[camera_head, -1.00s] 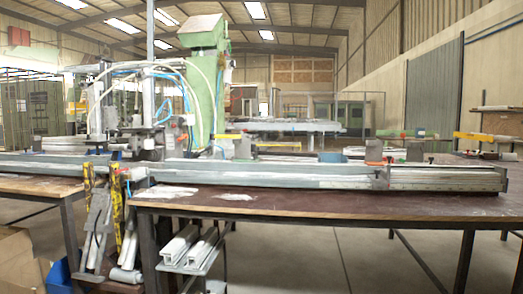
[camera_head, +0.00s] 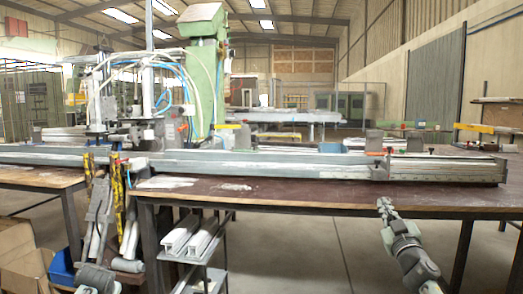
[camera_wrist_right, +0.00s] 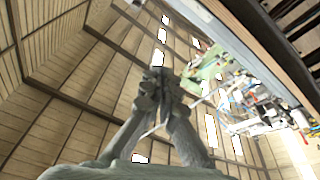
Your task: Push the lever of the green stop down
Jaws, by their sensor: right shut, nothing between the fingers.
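The green stop's lever (camera_head: 400,125) is a slim green bar beyond the long rail at right. It lies about level, between two dark grey blocks, the left one with an orange part at its foot. My right gripper (camera_head: 384,204) is shut and empty, pointing up in front of the table's near edge, below and well apart from the lever. In the right wrist view its fingers (camera_wrist_right: 158,82) are together with nothing between them. A grey part at the lower left may be my left arm; its fingers cannot be made out against the clutter.
The long metal rail (camera_head: 270,164) runs across the brown table (camera_head: 300,196) in front of the stops. Yellow levers (camera_head: 487,129) show at far right and near the middle. A green machine column (camera_head: 204,80) with hoses stands behind. Profiles (camera_head: 190,238) lie on a shelf below.

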